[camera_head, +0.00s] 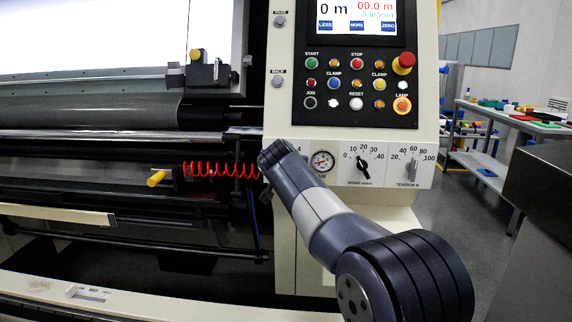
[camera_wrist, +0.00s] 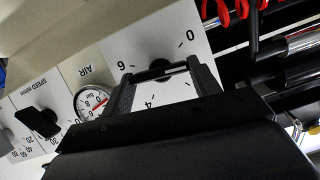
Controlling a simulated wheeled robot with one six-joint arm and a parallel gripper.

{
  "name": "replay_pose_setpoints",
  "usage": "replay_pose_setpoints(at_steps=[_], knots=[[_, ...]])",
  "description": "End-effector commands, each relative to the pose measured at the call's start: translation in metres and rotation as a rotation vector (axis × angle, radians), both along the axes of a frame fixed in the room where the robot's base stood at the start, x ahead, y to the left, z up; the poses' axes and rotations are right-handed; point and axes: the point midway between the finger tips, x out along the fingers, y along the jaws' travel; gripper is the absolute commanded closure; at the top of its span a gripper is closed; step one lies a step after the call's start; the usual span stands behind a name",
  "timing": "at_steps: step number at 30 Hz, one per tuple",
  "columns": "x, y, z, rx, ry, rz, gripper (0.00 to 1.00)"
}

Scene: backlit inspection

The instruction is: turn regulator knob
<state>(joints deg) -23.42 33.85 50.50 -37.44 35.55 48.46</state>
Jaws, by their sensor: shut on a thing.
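The regulator knob (camera_wrist: 160,66) is black, with a narrow bar grip, on a white dial plate marked 0, 4 and 6 in the wrist view. My gripper (camera_wrist: 161,72) has one finger at each end of the bar and is shut on it. Part of the dial is hidden behind my gripper. In the head view my arm covers the knob and the gripper; only a bit of the dial with a 4 shows beside the arm. The round air gauge (camera_wrist: 90,103) with a red needle sits beside the dial; it also shows in the head view (camera_head: 322,161).
The speed knob (camera_head: 363,164) and tension knob (camera_head: 412,166) are to the right on the same panel. Above is a button panel (camera_head: 355,90) with a screen. A red coiled hose (camera_head: 220,170) and yellow handle (camera_head: 156,178) are to the left.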

Motion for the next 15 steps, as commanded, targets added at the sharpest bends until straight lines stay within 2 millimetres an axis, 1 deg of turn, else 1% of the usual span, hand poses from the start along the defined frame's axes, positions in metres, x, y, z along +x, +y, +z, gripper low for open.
replay_pose_setpoints(at_steps=[1,9,15], knots=[[0.0000,0.0025,-0.0002,-0.046,0.002,0.003,0.65],[0.0001,0.0046,-0.0009,-0.298,0.012,0.002,0.65],[0.0001,0.0055,-0.0013,-0.454,0.016,0.002,0.65]])
